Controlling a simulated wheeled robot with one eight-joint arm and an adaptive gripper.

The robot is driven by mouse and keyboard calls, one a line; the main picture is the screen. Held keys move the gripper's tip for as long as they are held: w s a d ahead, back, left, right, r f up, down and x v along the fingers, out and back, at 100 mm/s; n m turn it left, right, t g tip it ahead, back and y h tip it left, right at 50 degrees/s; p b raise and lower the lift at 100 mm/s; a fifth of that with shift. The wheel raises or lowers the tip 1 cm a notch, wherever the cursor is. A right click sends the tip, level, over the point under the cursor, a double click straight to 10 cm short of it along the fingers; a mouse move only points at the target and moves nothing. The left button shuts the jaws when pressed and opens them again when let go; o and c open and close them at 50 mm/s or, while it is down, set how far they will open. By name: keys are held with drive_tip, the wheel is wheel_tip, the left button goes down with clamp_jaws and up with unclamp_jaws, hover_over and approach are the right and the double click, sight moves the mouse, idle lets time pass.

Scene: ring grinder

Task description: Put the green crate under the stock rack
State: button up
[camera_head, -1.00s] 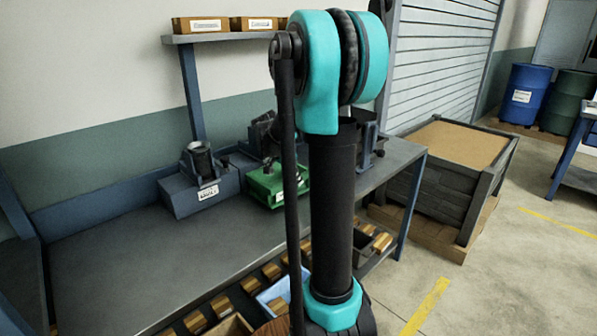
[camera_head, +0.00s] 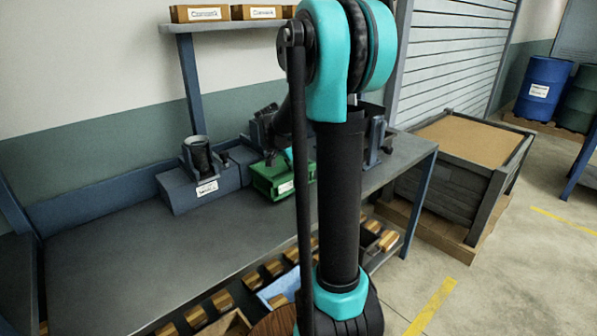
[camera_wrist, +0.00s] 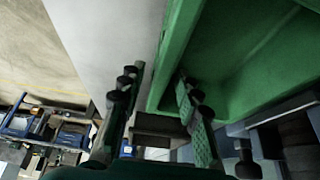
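The green crate (camera_head: 268,181) stands on the grey workbench, with a white label on its front, partly hidden behind my arm. In the wrist view the crate (camera_wrist: 250,75) fills the upper right, its wall and inner floor close to the camera. My gripper (camera_wrist: 155,88) is open across the crate's wall: one finger is outside on the left, the other, with a textured pad, is on the inner side. A gap shows between the outer finger and the wall. In the head view my arm mostly hides the gripper. I cannot tell which structure is the stock rack.
A blue-grey fixture (camera_head: 205,183) stands left of the crate, and dark fixtures stand behind and right. A raised shelf (camera_head: 222,25) holds labelled boxes. Below the bench are several brass pieces and a light-blue bin (camera_head: 281,287). The bench's left part is clear. A sand-filled box (camera_head: 455,170) stands right.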

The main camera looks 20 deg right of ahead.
drive_tip(key=shift+r, duration=0.1)
drive_tip(key=v, duration=1.2)
drive_tip(key=shift+s, duration=0.15)
